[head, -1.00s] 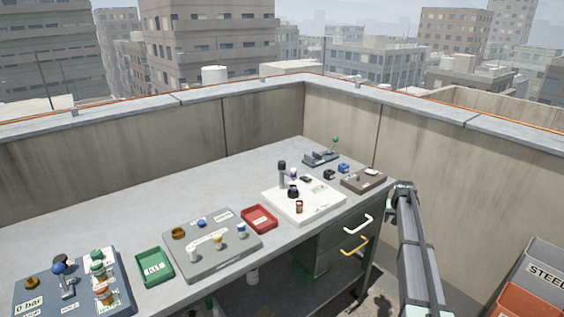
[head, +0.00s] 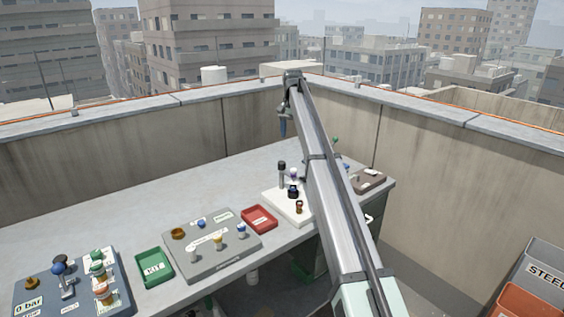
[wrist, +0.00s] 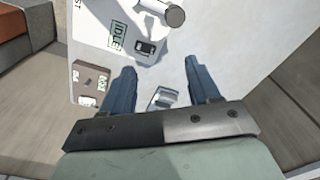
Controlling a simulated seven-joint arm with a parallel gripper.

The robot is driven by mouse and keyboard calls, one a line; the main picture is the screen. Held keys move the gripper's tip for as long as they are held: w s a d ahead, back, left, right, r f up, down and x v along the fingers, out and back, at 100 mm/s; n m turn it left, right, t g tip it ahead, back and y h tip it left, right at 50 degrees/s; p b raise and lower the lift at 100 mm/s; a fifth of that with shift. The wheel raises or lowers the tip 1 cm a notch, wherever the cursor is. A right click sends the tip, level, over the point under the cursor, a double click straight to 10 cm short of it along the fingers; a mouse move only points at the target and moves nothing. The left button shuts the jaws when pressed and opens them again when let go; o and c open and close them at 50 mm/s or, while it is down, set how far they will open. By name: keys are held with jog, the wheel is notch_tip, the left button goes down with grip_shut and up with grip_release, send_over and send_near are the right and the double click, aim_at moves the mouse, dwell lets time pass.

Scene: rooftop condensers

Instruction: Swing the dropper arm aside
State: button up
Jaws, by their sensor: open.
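A white station board (head: 277,210) lies on the bench in the head view, partly hidden behind my arm. A dark-topped grey post (head: 282,172) stands on it, beside a purple knob (head: 293,174), a black bottle (head: 293,191) and a small red-brown bottle (head: 299,207). I cannot make out for certain which part is the dropper arm. My gripper (head: 283,128) hangs above the bench, beyond the post and apart from it. In the wrist view, my gripper (wrist: 160,64) is open and empty. A pale cylinder (wrist: 158,10) and an IDLE label (wrist: 117,37) show past its fingertips.
A brown box (head: 368,181) sits at the bench's right end; it also shows in the wrist view (wrist: 90,83). A red tray (head: 259,219), a grey panel (head: 212,258) with bottles, a green tray (head: 154,267) and a blue-grey panel (head: 120,292) lie leftward. Parapet walls enclose the bench.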

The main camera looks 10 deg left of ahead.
aim_at(282, 162)
jog(key=s+a+r, duration=0.2)
jog(key=a, duration=0.2)
jog(key=f, duration=1.4)
jog(key=shift+w+d, duration=0.15)
jog(key=shift+w, duration=0.05)
jog(key=shift+c, duration=0.4)
grip_shut()
